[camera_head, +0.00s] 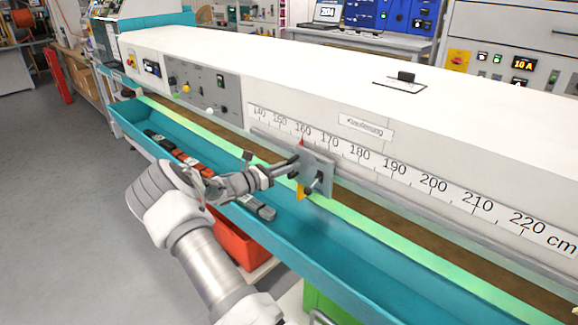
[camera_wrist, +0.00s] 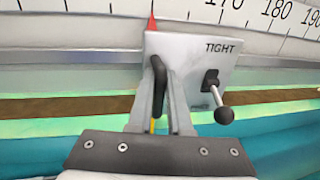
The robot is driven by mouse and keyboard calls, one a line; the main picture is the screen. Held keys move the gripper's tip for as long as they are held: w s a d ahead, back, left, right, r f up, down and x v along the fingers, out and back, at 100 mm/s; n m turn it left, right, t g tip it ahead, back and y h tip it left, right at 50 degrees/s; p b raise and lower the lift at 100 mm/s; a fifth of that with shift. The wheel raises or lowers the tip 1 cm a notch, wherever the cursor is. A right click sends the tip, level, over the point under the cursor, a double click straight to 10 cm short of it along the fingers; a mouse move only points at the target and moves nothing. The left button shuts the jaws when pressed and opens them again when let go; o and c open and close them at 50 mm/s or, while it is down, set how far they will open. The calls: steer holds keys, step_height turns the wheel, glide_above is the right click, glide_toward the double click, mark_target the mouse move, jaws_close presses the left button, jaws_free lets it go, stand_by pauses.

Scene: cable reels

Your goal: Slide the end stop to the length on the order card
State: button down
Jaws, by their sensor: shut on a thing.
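The end stop (camera_head: 318,165) is a grey plate on the rail in front of the centimetre scale (camera_head: 390,168). Its red pointer (camera_head: 302,142) stands at about the 160 mark. In the wrist view the end stop (camera_wrist: 192,48) carries the word TIGHT, a black upright handle (camera_wrist: 159,78) and a clamp lever (camera_wrist: 221,103) with a ball knob, slanting down to the right. My gripper (camera_head: 292,166) is shut on the black handle, its fingers on either side of it. A flat card with a black clip (camera_head: 400,84) lies on the machine top; no writing on it is readable.
A teal trough (camera_head: 345,252) runs along the front, with several dark and orange pieces (camera_head: 195,165) in it. A red-orange bin (camera_head: 238,242) stands below. Control knobs (camera_head: 205,95) are on the panel at left. The rail right of the end stop looks clear.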

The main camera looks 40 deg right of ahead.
stand_by(0.3)
steer(key=c, duration=0.8)
jaws_free()
steer(key=shift+c, duration=0.2)
steer(key=shift+a, duration=0.1)
steer(key=w+a+p, duration=0.1)
steer(key=w+a, duration=0.1)
steer(key=a, duration=1.5)
